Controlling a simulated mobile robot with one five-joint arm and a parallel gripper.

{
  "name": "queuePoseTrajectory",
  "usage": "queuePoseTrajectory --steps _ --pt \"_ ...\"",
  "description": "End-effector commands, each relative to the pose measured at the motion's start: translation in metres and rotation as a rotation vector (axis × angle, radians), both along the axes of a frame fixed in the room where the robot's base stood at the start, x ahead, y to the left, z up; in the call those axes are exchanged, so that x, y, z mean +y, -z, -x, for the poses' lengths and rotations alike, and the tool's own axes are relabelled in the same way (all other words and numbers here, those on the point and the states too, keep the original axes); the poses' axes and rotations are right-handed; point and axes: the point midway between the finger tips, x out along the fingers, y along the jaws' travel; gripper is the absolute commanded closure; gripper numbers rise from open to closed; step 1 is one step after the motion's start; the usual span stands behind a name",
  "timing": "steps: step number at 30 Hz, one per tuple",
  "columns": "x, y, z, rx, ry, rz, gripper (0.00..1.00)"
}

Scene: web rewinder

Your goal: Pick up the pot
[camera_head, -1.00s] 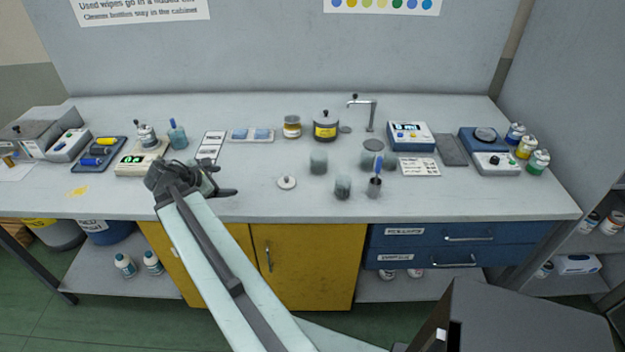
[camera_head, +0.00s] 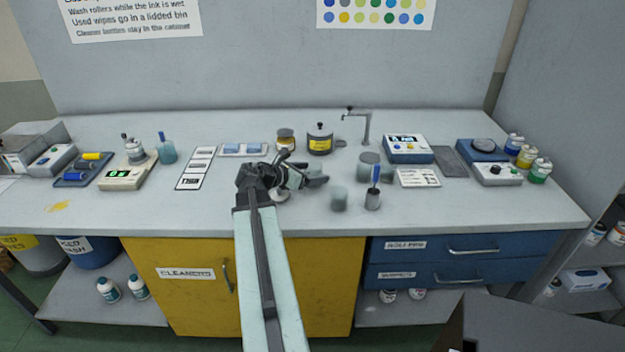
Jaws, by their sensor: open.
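A dark grey pot (camera_head: 320,141) with a yellow label and a knobbed lid stands upright at the back of the bench, right of an amber jar (camera_head: 286,141). It is fully in view. My gripper (camera_head: 310,174) is open and empty over the middle of the bench, in front of and a little left of the pot. It is apart from the pot.
Grey cylinders (camera_head: 338,199) and a cup with a blue-handled tool (camera_head: 373,199) stand right of my gripper. A tap (camera_head: 366,128) rises right of the pot. A blue instrument (camera_head: 408,149) is farther right.

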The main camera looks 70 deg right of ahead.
Motion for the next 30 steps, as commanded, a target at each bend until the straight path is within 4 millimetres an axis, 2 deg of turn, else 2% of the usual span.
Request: queuePoseTrajectory --steps 3,6,13,20,30 --pt "-0.021 0.01 0.007 -0.001 0.003 0.0 0.21" --pt "-0.033 0.016 0.014 0.001 0.003 -0.001 0.21" --pt "-0.034 0.014 0.015 0.0 0.001 0.0 0.21" --pt "-0.034 0.014 0.015 0.0 0.0 0.0 0.85" --pt "-0.034 0.007 0.015 0.001 0.0 0.0 0.86"
